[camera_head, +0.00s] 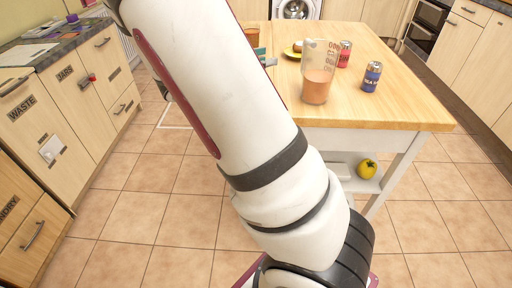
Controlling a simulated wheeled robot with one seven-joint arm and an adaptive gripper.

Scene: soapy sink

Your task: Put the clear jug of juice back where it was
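The clear jug (317,88) stands upright on the wooden table top, near its front left part, with orange juice in its lower half. Measuring marks show on its wall. My white arm crosses the picture and hides much of the left side of the table.
A red can (345,54) and a blue can (371,77) stand right of the jug. An orange-brown container (252,37) is partly hidden by my arm. A yellow fruit (367,169) sits on the lower shelf. The table's right side is clear.

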